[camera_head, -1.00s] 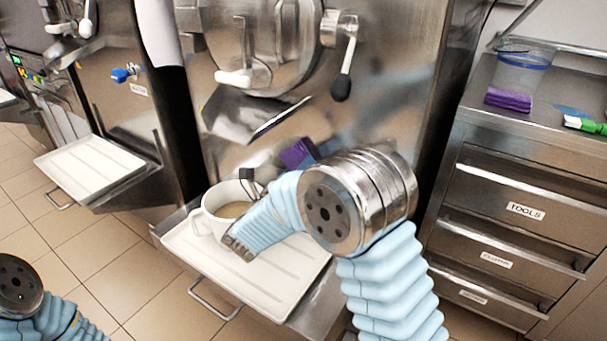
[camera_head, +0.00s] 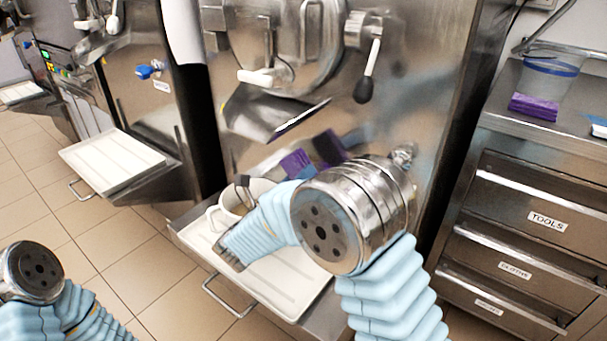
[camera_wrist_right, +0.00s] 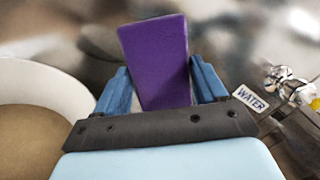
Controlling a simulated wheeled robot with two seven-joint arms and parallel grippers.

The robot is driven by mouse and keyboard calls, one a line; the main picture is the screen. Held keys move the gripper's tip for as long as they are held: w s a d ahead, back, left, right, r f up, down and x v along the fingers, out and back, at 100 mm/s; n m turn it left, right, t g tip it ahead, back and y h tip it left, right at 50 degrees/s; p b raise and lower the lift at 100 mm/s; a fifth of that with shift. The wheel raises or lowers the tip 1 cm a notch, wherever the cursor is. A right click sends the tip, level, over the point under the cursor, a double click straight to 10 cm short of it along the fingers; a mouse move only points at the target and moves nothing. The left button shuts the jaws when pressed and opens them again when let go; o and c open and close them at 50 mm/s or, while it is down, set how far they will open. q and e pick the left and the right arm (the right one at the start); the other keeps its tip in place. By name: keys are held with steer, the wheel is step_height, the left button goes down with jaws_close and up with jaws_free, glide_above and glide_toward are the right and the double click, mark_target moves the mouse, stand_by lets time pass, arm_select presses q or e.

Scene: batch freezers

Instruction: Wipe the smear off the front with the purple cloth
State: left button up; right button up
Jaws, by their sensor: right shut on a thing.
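The purple cloth (camera_head: 297,163) is a flat purple block close to the steel front of the middle freezer (camera_head: 345,118). A second purple patch to its right looks like its reflection. In the right wrist view the cloth (camera_wrist_right: 155,60) stands upright between the blue fingers of my right gripper (camera_wrist_right: 160,78), which is shut on it. In the head view my right wrist hides most of that gripper. I cannot tell whether the cloth touches the front. The smear cannot be made out clearly on the shiny, blurred steel. My left gripper is out of view; only part of its arm shows at lower left.
A white pot (camera_head: 232,205) stands on the white drip tray (camera_head: 290,285), close to my right arm. The freezer's spout (camera_head: 262,118) and black-knobbed lever (camera_head: 367,82) jut out above. A WATER tap (camera_wrist_right: 280,78) is at right. Folded purple cloths (camera_head: 533,106) lie on the right counter.

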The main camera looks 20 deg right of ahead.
steer(key=shift+s+a, duration=0.45)
steer(key=shift+a, duration=0.1)
steer(key=shift+v, duration=1.45)
steer(key=shift+w+a+r, duration=0.1)
steer(key=shift+r, duration=0.05)
steer(key=shift+w+d+f, duration=0.3)
steer(key=shift+w+d, duration=0.4)
steer(key=shift+d, duration=0.2)
steer(key=shift+w+d+f, duration=0.25)
steer(key=shift+w+d, duration=0.5)
steer(key=shift+d, duration=0.15)
steer(key=shift+w+d+f, duration=0.3)
steer(key=shift+w+d, duration=0.4)
steer(key=shift+d, duration=0.25)
steer(key=shift+x, duration=1.05)
steer(key=shift+s+d+f, duration=0.1)
